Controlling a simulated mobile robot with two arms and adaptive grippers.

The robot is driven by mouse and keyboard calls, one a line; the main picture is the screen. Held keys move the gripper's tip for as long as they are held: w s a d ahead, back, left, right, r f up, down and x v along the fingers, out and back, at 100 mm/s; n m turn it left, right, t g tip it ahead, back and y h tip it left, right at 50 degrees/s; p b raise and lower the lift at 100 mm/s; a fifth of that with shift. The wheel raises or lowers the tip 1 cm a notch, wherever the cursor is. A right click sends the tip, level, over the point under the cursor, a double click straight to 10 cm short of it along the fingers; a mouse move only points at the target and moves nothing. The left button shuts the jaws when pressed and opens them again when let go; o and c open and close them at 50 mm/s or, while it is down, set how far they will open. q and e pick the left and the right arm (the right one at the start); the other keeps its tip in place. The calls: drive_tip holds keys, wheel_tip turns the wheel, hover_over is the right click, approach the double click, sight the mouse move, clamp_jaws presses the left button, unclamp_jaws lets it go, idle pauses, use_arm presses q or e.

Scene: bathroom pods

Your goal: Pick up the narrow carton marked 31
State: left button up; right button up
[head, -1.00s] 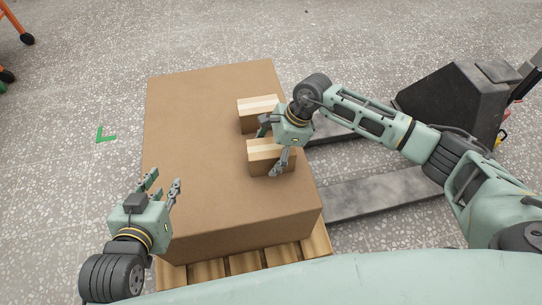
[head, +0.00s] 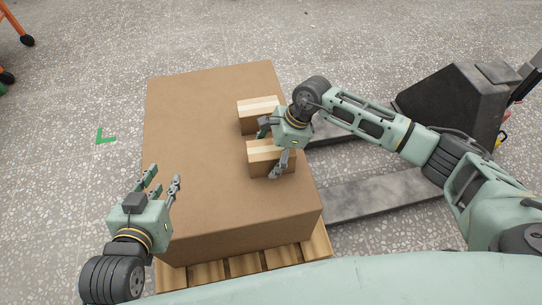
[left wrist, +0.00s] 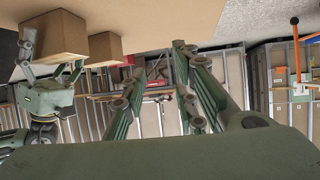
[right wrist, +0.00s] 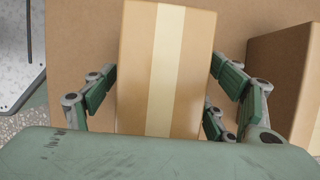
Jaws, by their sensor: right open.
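Two small brown cartons with a pale tape strip stand on a large cardboard box (head: 195,130). No 31 is legible on either. My right gripper (head: 268,152) is open, its fingers on either side of the nearer carton (head: 259,166). In the right wrist view this carton (right wrist: 135,75) sits between the spread fingers; contact cannot be told. The farther carton (head: 255,111) stands just beyond it and shows at the right of the right wrist view (right wrist: 282,75). My left gripper (head: 164,178) is open and empty over the near left edge of the large box.
The large box rests on a wooden pallet (head: 245,264). A dark pallet jack (head: 455,105) stands at the right, its grey forks (head: 375,194) low beside the box. The box top left of the cartons is clear. A green floor mark (head: 105,137) lies at the left.

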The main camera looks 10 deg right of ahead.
use_arm(q)
drive_tip(key=shift+w+r, duration=0.2)
drive_tip(key=shift+r, duration=0.1)
use_arm(e)
drive_tip(key=shift+f, duration=0.1)
use_arm(q)
drive_tip(key=shift+w+d+r+t, duration=0.1)
drive_tip(key=shift+w+r+t, duration=0.1)
drive_tip(key=shift+t, duration=0.1)
drive_tip(key=shift+w+d+r, duration=0.15)
drive_tip(key=shift+w+r, duration=0.05)
drive_tip(key=shift+r, duration=0.25)
use_arm(e)
drive_tip(key=shift+f, duration=0.1)
drive_tip(key=shift+c, duration=0.3)
drive_tip(key=c, duration=1.5)
use_arm(q)
drive_tip(key=shift+f, duration=0.1)
use_arm(e)
drive_tip(key=shift+c, duration=0.4)
use_arm(q)
drive_tip(key=shift+s+f, duration=0.1)
